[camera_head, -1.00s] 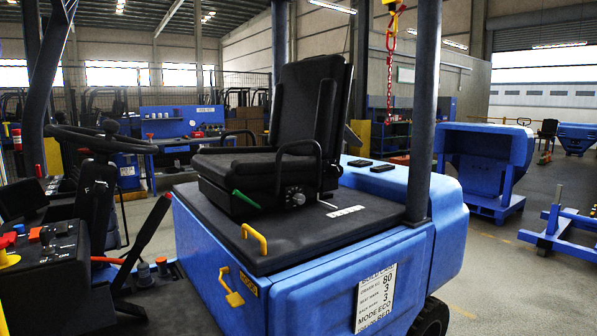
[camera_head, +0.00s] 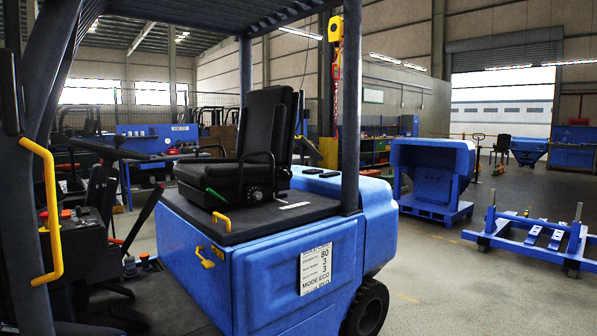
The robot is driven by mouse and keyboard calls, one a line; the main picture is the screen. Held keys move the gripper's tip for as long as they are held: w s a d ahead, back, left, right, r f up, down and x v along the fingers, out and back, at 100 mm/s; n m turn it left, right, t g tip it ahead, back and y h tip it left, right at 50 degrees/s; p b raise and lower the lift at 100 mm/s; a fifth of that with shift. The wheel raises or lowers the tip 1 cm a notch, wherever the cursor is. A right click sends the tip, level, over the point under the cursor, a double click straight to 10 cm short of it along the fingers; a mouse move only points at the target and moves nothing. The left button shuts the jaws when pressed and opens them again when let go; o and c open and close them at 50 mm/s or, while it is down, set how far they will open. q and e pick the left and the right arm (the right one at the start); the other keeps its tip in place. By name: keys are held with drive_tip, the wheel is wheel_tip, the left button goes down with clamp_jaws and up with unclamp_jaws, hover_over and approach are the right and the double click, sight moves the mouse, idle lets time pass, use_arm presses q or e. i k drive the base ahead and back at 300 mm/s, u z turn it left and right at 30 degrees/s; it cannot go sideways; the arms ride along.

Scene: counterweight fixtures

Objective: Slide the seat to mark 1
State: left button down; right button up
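The black seat (camera_head: 250,145) with armrests is mounted on the dark top of the blue forklift body (camera_head: 265,275). A green lever (camera_head: 217,196) and a round knob (camera_head: 255,194) show on the near side of its base. A pale strip (camera_head: 293,206) lies on the deck beside the seat; its markings are too small to read. A white placard (camera_head: 315,269) on the body's side carries lines of text with numbers 80, 3 and 3. Neither of my grippers is in view.
A yellow grab handle (camera_head: 48,215) on the forklift's front post and a dark rear post (camera_head: 350,110) stand near me. A blue hopper (camera_head: 432,172) and a blue frame (camera_head: 535,235) stand to the right. The floor between them and the forklift is clear.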

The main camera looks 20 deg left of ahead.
sight(236, 181)
drive_tip(key=z, duration=0.3)
drive_tip(key=i, duration=1.25)
drive_tip(key=u, duration=0.85)
drive_tip(key=i, duration=1.05)
drive_tip(key=u, duration=1.15)
